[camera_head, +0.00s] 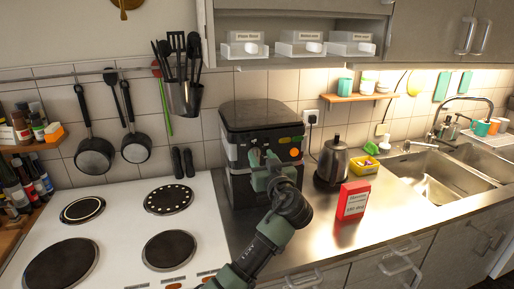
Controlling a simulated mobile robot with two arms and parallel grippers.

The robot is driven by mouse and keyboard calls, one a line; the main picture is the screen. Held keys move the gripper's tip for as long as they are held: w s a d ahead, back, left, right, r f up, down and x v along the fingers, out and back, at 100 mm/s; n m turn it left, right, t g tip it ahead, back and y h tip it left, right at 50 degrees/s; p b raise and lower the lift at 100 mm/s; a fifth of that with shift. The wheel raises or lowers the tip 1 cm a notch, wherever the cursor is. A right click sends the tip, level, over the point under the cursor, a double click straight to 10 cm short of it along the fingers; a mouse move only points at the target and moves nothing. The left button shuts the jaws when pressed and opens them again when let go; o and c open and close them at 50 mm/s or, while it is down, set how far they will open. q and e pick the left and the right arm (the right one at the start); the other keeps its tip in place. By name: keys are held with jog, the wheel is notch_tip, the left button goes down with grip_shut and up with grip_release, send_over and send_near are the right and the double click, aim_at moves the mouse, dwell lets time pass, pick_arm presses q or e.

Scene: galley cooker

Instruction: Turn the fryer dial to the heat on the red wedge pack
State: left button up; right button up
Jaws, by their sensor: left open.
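The fryer (262,116), a dark boxy appliance, stands on the steel counter right of the hob. Its front has a small orange strip and a round orange spot (294,152); I cannot tell which part is the dial, and my gripper hides part of the front. The red pack (352,200) stands upright on the counter to the right, with a pale label whose text is too small to read surely. My left gripper (264,157) is open in front of the fryer's front, left of the orange spot; contact cannot be told. My right gripper is not in view.
A dark kettle (332,164) and a yellow tub (364,166) stand behind the red pack. The white hob (120,232) lies left, with black plates. A shelf with white bins (300,43) hangs above. Bare counter (395,215) lies right of the pack, before the sink.

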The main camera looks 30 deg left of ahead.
aim_at(257, 152)
pick_arm(q)
jog(key=p+x, duration=0.1)
jog(key=x, duration=0.3)
jog(key=shift+f, duration=0.1)
jog(key=shift+w+a, duration=0.1)
jog(key=shift+f, duration=0.1)
grip_shut()
jog(key=shift+f, duration=0.1)
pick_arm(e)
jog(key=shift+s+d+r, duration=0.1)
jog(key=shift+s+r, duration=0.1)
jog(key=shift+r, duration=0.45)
